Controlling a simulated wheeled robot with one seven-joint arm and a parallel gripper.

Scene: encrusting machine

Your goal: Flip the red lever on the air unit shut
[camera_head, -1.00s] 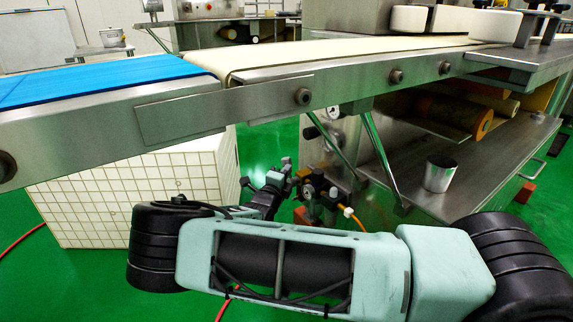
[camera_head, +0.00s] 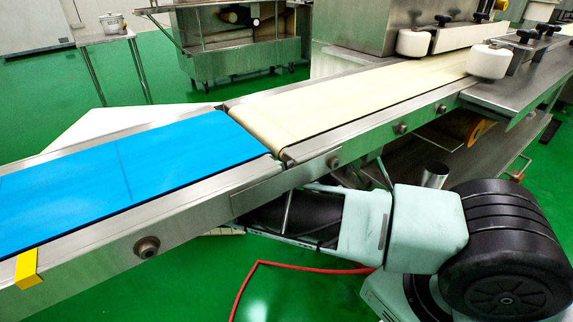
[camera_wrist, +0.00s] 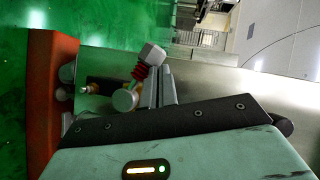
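In the head view the air unit and my gripper are hidden behind and below the conveyor; only upper parts of my arm show. In the wrist view, grey finger parts of my gripper (camera_wrist: 163,86) stick up beyond its dark front edge. Right beside them is a small fitting with a red ribbed part (camera_wrist: 140,73) under a grey angular cap, and a round pale knob below it. I cannot tell whether this red part is the lever, or whether the fingers touch it. The finger gap is not clear.
The conveyor with blue belt (camera_head: 120,170) and cream belt (camera_head: 350,95) crosses above my arm. A metal cup (camera_head: 435,175) stands on the lower shelf. A red hose (camera_head: 250,285) lies on the green floor. A red-orange block (camera_wrist: 45,105) is left in the wrist view.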

